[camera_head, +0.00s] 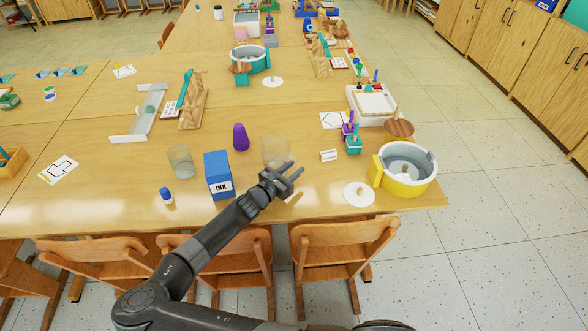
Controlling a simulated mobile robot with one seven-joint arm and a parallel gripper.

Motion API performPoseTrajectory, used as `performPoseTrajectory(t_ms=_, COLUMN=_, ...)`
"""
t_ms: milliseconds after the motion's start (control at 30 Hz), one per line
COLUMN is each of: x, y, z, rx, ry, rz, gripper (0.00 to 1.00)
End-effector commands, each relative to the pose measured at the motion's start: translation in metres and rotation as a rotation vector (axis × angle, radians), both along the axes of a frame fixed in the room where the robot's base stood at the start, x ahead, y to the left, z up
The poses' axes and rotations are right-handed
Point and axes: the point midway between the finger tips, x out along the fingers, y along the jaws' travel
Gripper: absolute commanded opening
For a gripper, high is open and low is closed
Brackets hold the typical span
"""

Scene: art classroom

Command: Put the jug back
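No thing in view is plainly marked as the jug. Two clear glass vessels could be it: one glass vessel (181,161) stands upright left of the blue INK box (218,176), and another glass vessel (274,148) stands right of the purple bottle-shaped piece (240,138). I cannot make out a handle or spout on either. My gripper (296,170) is over the table's front part, just in front of the right glass vessel in the picture and partly overlapping its lower edge. Its fingers look apart, with nothing between them. I cannot tell whether it touches the glass.
A blue-capped bottle (167,196) stands near the front edge. A small white card (328,156) lies right of my gripper. Wooden chairs (345,236) line the front edge.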

Motion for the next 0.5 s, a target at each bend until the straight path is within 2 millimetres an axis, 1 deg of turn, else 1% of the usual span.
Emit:
performPoseTrajectory(t_ms=300, x=-0.045, y=0.05, z=0.0, rx=0.003, ry=0.001, rz=0.003, gripper=0.3)
performPoseTrajectory(t_ms=500, x=-0.068, y=0.074, z=-0.001, rx=0.001, ry=0.001, rz=0.002, gripper=0.3)
